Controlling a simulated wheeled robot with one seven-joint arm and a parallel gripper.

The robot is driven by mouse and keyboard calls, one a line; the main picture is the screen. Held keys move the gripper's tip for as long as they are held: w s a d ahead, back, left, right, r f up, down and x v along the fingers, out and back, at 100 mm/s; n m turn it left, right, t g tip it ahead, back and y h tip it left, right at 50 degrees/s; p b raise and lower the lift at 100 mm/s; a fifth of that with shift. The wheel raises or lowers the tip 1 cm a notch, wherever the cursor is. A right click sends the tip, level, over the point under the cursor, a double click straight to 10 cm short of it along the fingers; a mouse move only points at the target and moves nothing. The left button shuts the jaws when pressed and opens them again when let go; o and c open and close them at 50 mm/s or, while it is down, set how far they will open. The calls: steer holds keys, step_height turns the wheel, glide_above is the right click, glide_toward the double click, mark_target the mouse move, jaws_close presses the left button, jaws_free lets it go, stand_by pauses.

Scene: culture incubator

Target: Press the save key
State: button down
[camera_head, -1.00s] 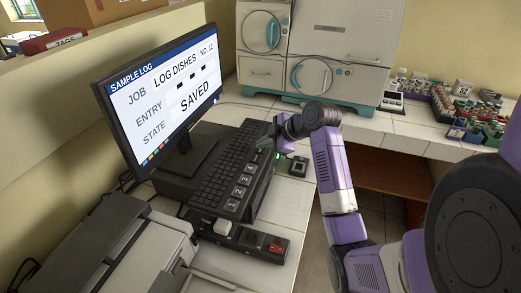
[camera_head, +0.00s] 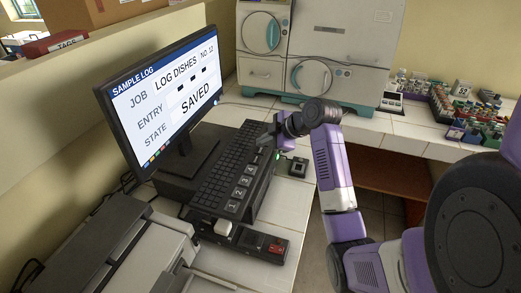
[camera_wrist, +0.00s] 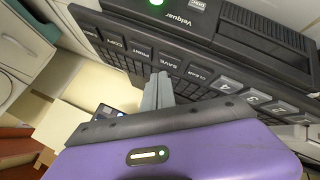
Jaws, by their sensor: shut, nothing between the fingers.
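The save key (camera_wrist: 170,62) is a dark key with white lettering, in a row with a copy key and a clear key on the black keyboard (camera_head: 220,185). In the wrist view the grey fingers of my gripper (camera_wrist: 160,80) are closed together, empty, with their tips right beside the save key's near edge. I cannot tell if they touch it. In the head view my gripper (camera_head: 266,142) is at the keyboard's right side, and hides part of that key row. The monitor (camera_head: 165,95) reads job "LOG DISHES NO. 12" and state "SAVED".
Numbered keys (camera_head: 240,181) sit nearer on the same strip. A dark unit with a red switch (camera_head: 276,248) lies in front of the keyboard. A small black device (camera_head: 298,167) is to the right. The incubator (camera_head: 310,50) and racks of vials (camera_head: 465,110) stand behind.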

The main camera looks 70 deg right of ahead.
mark_target(263, 151)
steer(key=shift+r+p, duration=1.95)
steer(key=shift+r, duration=0.6)
